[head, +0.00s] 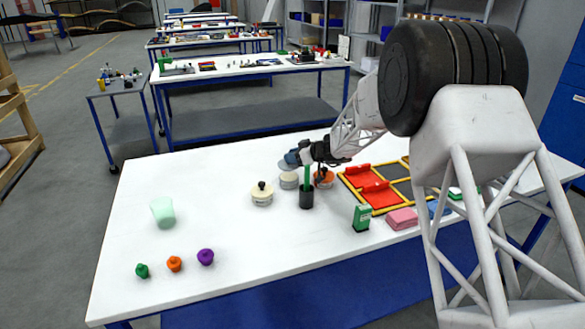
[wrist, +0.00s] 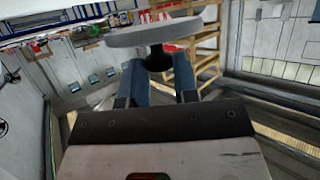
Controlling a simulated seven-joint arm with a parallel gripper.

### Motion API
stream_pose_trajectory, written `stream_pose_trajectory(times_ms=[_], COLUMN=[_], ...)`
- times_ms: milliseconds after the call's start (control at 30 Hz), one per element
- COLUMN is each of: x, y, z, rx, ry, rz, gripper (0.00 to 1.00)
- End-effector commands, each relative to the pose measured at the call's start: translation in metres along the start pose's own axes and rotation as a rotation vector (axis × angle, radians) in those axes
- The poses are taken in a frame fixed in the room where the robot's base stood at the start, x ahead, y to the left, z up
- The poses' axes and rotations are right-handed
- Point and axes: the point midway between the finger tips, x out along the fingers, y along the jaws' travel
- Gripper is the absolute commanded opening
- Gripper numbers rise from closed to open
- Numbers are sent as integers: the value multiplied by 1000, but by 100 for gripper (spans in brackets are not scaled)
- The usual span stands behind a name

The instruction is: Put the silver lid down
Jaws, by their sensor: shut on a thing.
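The silver lid (wrist: 153,34) is a flat grey disc with a black knob, seen in the wrist view. My gripper (wrist: 160,75) has its blue fingers on either side of that knob. In the head view my gripper (head: 293,157) is over the white table, beyond a small pale round container (head: 289,181). The lid shows there as a grey disc edge (head: 286,166) by the fingers, just behind and above that container. Whether the lid touches anything below cannot be told.
A cream jar with a black-knobbed lid (head: 262,196), a black cup (head: 306,198) and an orange round container (head: 326,179) stand close by. A yellow-framed tray (head: 378,209) lies right. The table's left half is mostly clear around a pale green cup (head: 164,212).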

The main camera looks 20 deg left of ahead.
Motion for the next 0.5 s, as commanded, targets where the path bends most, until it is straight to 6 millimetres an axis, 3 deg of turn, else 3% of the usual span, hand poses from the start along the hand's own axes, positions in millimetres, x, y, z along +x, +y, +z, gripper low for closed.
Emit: stream_pose_trajectory(times_ms=[267, 500], x=[2, 13], y=[0, 0], z=[6, 31], rx=[1, 2], ry=[-1, 0], rz=[-1, 0], gripper=[5, 5])
